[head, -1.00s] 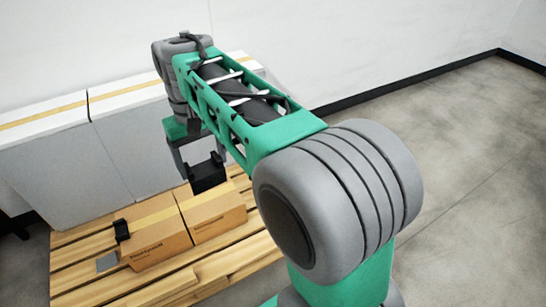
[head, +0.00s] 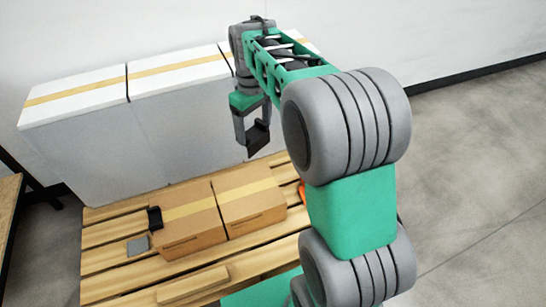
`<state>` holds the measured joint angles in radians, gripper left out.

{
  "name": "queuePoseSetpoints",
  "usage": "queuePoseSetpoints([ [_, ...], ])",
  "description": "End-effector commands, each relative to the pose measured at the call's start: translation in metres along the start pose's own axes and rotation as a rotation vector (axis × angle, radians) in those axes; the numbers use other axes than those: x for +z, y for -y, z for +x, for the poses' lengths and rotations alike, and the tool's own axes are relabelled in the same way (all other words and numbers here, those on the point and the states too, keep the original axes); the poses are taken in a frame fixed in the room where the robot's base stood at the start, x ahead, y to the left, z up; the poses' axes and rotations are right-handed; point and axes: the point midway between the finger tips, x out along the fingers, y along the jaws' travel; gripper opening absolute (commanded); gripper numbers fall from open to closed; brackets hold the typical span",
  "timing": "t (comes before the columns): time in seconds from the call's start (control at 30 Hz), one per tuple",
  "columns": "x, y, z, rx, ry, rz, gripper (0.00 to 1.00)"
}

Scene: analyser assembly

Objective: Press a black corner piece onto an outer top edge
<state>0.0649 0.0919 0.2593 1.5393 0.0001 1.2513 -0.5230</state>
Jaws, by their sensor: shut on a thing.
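My gripper (head: 254,121) is shut on a black corner piece (head: 258,139) and holds it in the air in front of the tall white boxes, above and behind the right cardboard box (head: 252,204). Another black corner piece (head: 154,218) sits at the left top edge of the left cardboard box (head: 190,232). The two cardboard boxes stand side by side on a wooden pallet (head: 112,230). The held piece appears clear of the boxes, though its exact distance from the white box behind is hard to judge.
Tall white boxes (head: 75,150) with tan tape stand in a row behind the cardboard boxes. A flat grey piece (head: 137,245) lies on the pallet at left. A small orange thing (head: 302,193) is partly hidden by my arm. Open floor (head: 470,190) lies to the right.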

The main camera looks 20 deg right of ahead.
Motion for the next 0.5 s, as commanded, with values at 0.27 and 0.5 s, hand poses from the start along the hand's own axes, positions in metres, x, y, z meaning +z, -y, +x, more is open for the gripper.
queuePoseSetpoints([
  [0.27, -0.029, -0.08, 0.168, -0.008, 0.005, -0.699, 0.4],
  [0.5, -0.026, -0.111, 0.252, -0.001, 0.001, -1.071, 0.4],
])
